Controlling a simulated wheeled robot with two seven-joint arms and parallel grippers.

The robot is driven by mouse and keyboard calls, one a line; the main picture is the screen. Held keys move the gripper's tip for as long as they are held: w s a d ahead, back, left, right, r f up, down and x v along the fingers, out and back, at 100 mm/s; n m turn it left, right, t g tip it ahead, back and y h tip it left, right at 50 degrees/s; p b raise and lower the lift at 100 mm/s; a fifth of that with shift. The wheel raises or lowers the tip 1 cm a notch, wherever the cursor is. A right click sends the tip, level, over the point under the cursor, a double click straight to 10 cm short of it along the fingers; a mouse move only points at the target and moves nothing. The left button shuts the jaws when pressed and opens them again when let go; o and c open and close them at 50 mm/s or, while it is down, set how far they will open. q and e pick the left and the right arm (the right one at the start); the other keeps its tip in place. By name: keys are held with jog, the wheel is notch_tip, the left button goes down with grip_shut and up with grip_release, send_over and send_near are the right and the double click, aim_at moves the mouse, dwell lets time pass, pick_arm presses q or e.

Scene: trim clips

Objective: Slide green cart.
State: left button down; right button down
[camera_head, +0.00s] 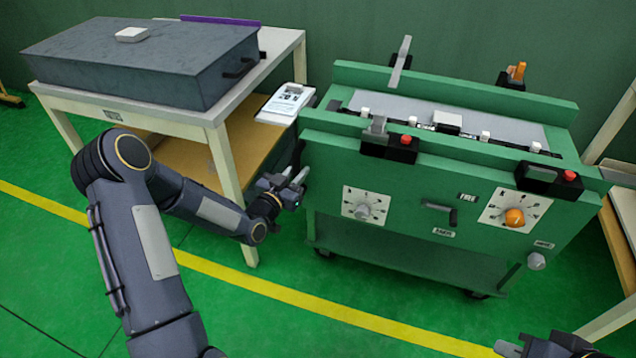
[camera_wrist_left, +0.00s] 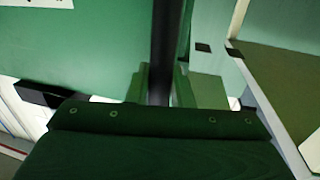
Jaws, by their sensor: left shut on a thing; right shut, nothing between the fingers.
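The green cart (camera_head: 400,240) stands right of centre in the head view, on small dark wheels. Its front panel has two white dials, one with a grey knob and one with an orange knob, and a dark handle between them. My left gripper (camera_head: 294,180) is at the cart's left front edge. In the left wrist view a dark upright bar (camera_wrist_left: 166,45) runs between the fingers, and the gripper is shut on it. My right gripper (camera_head: 518,347) is shut and empty at the bottom right of the head view, in front of the cart and apart from it; only part of it shows.
A white table (camera_head: 219,150) with a large grey box (camera_head: 150,65) stands close on the cart's left. Another table (camera_head: 612,240) is close on its right. A yellow floor line (camera_head: 330,309) runs in front of the cart. The green floor between is clear.

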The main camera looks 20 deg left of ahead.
pick_arm(q)
jog(key=a+b, duration=0.2)
jog(key=a, duration=0.6)
jog(key=shift+w, duration=0.15)
jog(key=shift+a, duration=0.15)
jog(key=c, duration=1.4)
grip_release()
jog(key=shift+o, duration=0.3)
jog(key=p+v, duration=0.1)
jog(key=v, duration=0.6)
jog(key=shift+s, duration=0.4)
jog(key=shift+r, duration=0.1)
